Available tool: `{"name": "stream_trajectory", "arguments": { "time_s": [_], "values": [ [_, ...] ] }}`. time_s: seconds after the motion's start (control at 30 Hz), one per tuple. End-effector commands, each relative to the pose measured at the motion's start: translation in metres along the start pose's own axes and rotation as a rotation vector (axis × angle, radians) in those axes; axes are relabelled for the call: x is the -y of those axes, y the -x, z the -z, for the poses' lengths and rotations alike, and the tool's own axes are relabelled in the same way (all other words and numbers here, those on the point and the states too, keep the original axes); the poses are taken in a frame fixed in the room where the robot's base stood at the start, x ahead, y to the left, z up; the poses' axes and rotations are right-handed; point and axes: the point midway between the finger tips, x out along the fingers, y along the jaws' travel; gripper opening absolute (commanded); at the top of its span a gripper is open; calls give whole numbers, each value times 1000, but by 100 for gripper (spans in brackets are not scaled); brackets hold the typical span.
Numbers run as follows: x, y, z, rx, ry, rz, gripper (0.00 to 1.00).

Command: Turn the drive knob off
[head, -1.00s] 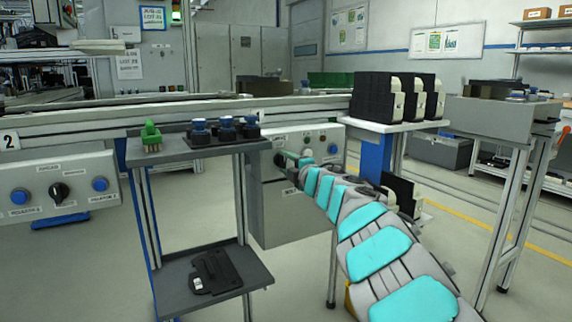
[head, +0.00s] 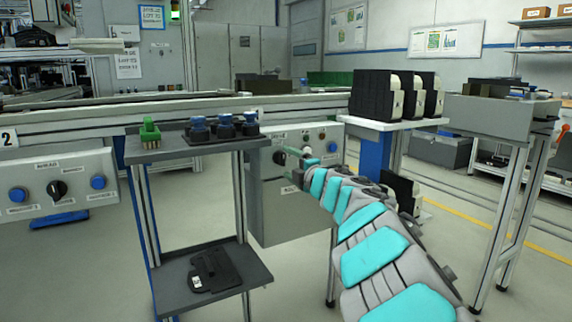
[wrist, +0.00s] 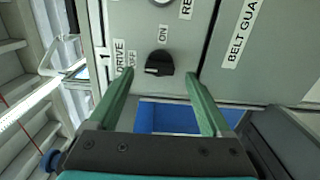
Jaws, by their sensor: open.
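The black drive knob (wrist: 159,64) is on a grey panel in the wrist view, beside the labels DRIVE, OFF and ON. A pale mark shows at the knob's left end, on the side of the OFF label. My gripper (wrist: 161,74) is open, with one green finger to each side below the knob. The knob is between the finger lines and is not gripped; I cannot tell how far the tips are from the panel.
A shelf stand (head: 205,150) with blue-topped parts and a green part is left of my gripper. A white-topped table (head: 393,125) with black units is to the right. Another panel (head: 75,170) with a black knob and blue buttons is at far left.

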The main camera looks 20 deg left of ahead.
Motion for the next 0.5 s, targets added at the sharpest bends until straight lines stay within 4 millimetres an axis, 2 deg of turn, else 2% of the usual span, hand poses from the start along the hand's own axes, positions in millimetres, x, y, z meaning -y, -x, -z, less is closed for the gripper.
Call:
{"name": "stream_trajectory", "arguments": {
  "time_s": [0.3, 0.5],
  "values": [
    [1, 36, 0, 4, 2, 4, 82],
    [1, 47, 1, 0, 1, 2, 82]
  ]
}}
